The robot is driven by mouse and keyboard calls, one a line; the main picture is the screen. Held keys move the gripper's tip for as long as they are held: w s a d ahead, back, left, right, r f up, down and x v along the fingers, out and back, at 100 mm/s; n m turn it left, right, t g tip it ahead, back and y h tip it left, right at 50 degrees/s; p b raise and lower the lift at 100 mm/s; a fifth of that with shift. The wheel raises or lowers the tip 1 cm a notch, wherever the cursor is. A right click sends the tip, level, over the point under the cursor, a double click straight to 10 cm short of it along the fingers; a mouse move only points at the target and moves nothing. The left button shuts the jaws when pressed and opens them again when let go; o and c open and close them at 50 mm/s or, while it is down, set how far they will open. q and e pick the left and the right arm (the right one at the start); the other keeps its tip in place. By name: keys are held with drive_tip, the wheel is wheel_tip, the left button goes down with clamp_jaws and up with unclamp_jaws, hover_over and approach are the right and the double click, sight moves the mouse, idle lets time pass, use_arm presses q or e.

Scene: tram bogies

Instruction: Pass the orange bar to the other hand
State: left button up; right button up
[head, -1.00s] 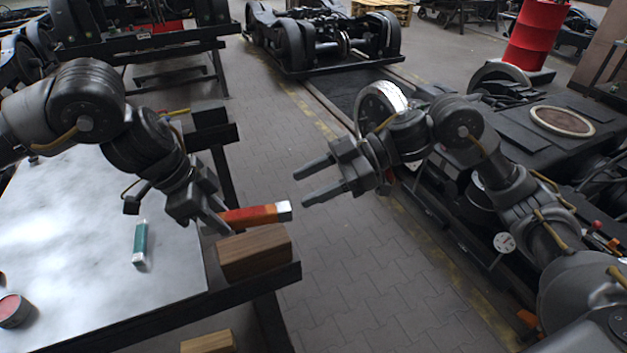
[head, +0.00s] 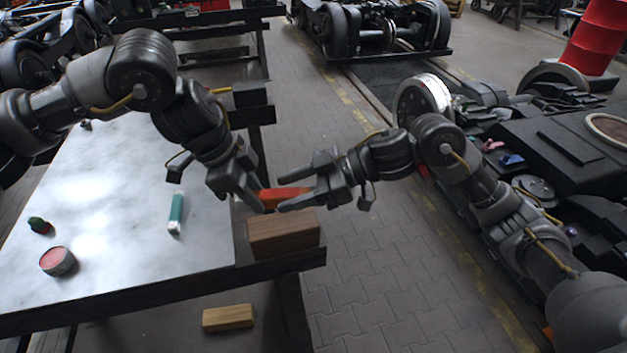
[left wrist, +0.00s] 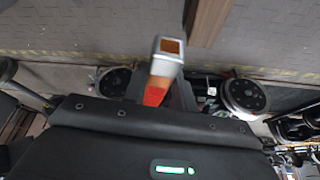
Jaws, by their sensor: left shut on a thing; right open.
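The orange bar (head: 284,195) is held in my left gripper (head: 254,203), above the table's right edge. It also shows in the left wrist view (left wrist: 160,88), with a silver end framing an orange-brown face, pointing away from the gripper. My right gripper (head: 284,192) is open, its fingers pointing left and overlapping the bar's free end in the head view. I cannot tell whether the right fingers touch the bar. Parts of the bar are hidden by the fingers of both grippers.
A wooden block (head: 283,235) sits at the table's right corner, just below the grippers. A green and white bar (head: 176,213), a round tin (head: 57,261) and a small dark green and red thing (head: 40,225) lie on the table (head: 110,230). Another wooden block (head: 228,317) lies lower down.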

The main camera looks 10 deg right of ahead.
drive_tip(key=shift+a+f, duration=0.15)
drive_tip(key=shift+a, duration=0.25)
drive_tip(key=c, duration=1)
use_arm(q)
drive_tip(key=o, duration=1.1)
use_arm(e)
drive_tip(key=shift+c, duration=0.7)
